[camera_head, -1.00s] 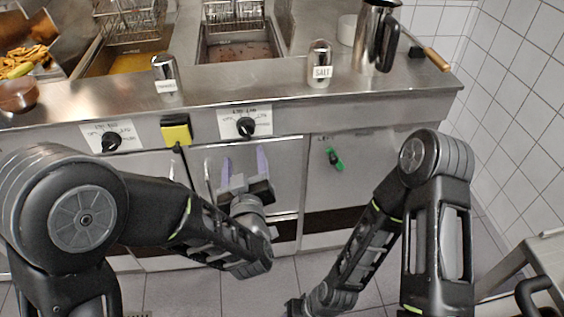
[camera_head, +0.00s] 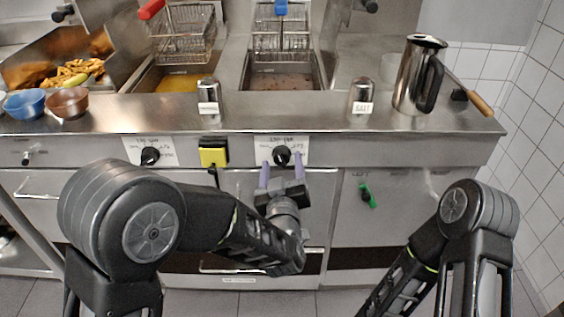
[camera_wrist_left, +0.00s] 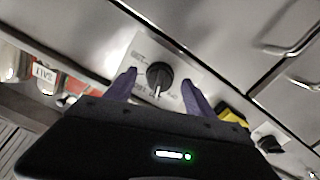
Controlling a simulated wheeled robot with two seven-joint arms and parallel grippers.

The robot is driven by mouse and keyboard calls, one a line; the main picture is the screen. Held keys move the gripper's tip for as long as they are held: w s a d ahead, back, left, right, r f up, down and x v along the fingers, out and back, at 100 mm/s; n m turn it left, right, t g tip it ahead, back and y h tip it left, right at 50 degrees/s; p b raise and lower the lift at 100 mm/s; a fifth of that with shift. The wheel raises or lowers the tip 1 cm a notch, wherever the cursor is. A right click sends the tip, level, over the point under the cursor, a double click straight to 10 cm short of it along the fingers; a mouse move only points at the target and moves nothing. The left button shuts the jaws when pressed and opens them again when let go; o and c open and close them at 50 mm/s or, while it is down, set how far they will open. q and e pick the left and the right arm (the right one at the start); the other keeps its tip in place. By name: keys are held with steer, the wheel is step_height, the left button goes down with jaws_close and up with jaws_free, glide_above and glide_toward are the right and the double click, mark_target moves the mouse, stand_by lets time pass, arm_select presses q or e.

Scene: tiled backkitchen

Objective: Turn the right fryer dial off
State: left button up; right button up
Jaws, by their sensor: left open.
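The right fryer dial (camera_head: 282,155) is a black knob on a white label plate on the fryer's front panel. It also shows in the left wrist view (camera_wrist_left: 159,77), between and beyond the two purple fingers. My left gripper (camera_head: 283,172) is open just below and in front of the dial, its fingers pointing up at it; in the left wrist view the gripper (camera_wrist_left: 163,88) has a finger to each side of the dial. Whether the fingers touch the dial cannot be told. The left fryer dial (camera_head: 149,156) sits further left. My right gripper is out of view.
A yellow switch box (camera_head: 213,152) lies between the dials. Shakers, a steel jug (camera_head: 418,75) and bowls (camera_head: 68,102) stand on the counter above. Fryer baskets (camera_head: 283,35) are at the back.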

arm_select(q)
steer(key=shift+w, duration=0.65)
steer(key=c, duration=1.4)
